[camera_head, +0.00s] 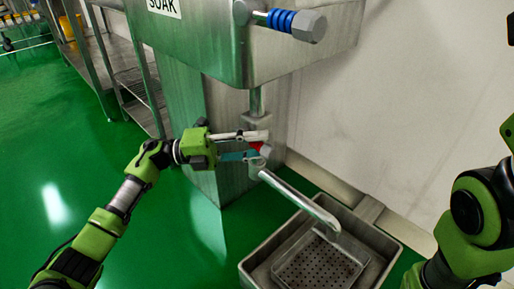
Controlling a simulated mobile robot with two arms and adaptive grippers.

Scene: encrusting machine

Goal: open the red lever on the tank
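The steel tank (200,45), with a "SOAK" label, stands at the top centre. A vertical pipe runs down from it to a valve and a slanted metal spout (300,198). A small patch of the red lever (257,146) shows at the valve; the rest is hidden by my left gripper (259,145). The gripper's fingers are apart, one above and one below the red patch. I cannot tell whether they touch the lever. My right arm shows at the right edge, but its gripper is out of view.
A steel basin (255,272) with a perforated tray (325,262) sits below the spout. A blue-ringed fitting (285,20) juts from the tank above. Steel shelving (130,75) stands at the upper left. A white wall (400,110) closes off the right; green floor is clear at left.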

